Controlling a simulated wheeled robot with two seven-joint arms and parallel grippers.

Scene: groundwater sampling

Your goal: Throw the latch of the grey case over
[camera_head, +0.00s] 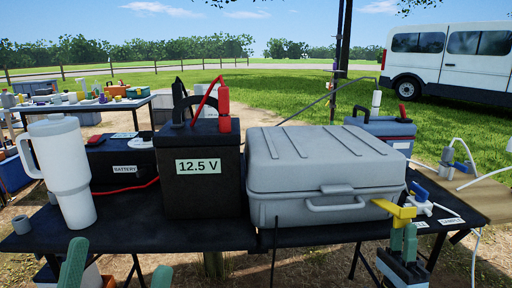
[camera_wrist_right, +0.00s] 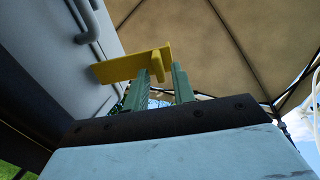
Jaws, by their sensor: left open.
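The grey case (camera_head: 325,170) lies closed on the dark table, its carry handle (camera_head: 336,204) facing me. A yellow latch (camera_head: 392,208) sticks out at its front right corner; its plate and small peg also show in the right wrist view (camera_wrist_right: 118,69). My right gripper (camera_head: 404,232) is just below the latch, fingers up. In the right wrist view its green fingertips (camera_wrist_right: 161,70) stand apart, with the peg near the gap between them; I cannot tell if they touch it. My left gripper (camera_head: 118,262) is open and empty at the bottom left, its fingers wide apart.
A black battery (camera_head: 201,185) marked 12.5 V stands close to the case's left side. A white tumbler (camera_head: 66,170) stands at the table's left. Blue valves and tubing (camera_head: 420,193) lie right of the case. A blue-grey box (camera_head: 385,130) stands behind.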

